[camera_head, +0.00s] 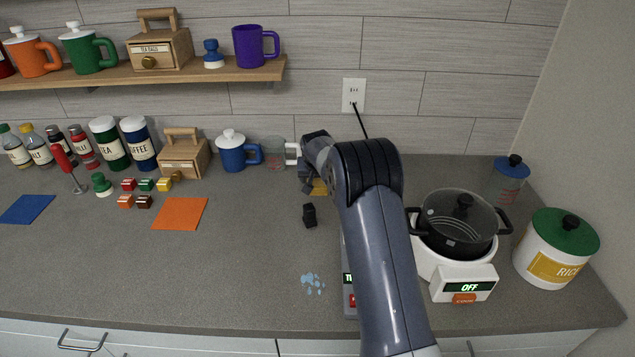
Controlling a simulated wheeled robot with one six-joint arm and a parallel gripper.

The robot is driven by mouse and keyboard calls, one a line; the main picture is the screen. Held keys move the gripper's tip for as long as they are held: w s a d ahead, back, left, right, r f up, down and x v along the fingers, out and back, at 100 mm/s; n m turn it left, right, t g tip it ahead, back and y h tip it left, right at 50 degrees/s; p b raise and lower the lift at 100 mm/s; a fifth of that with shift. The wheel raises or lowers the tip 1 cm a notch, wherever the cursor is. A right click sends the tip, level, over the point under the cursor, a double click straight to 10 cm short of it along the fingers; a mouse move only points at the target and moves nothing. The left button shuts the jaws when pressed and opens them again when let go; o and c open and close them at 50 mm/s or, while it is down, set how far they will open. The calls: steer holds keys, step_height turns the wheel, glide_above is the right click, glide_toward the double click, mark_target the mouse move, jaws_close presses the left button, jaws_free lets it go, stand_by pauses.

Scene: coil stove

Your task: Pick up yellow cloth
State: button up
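A small patch of yellow (320,187), which looks like part of the yellow cloth, shows on the counter just left of my arm. The rest of it is hidden behind my arm. My gripper (308,200) is at the far end of my arm, with dark parts beside and in front of the yellow patch. My arm covers much of it. I cannot tell whether its fingers are open or shut, or whether they touch the cloth.
A blue mug (232,153) and a clear cup (273,153) stand behind. An orange cloth (180,213) and blue cloth (27,209) lie left. A lidded pot (456,224) and rice canister (555,250) stand right. A blue spill (313,283) marks otherwise clear front counter.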

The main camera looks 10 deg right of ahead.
steer(key=c, duration=0.8)
steer(key=shift+r, duration=0.1)
steer(key=shift+r+p, duration=0.25)
steer(key=shift+p, duration=0.05)
step_height(320, 180, up, 10)
steer(key=shift+f+b, duration=0.15)
steer(key=shift+b, duration=0.7)
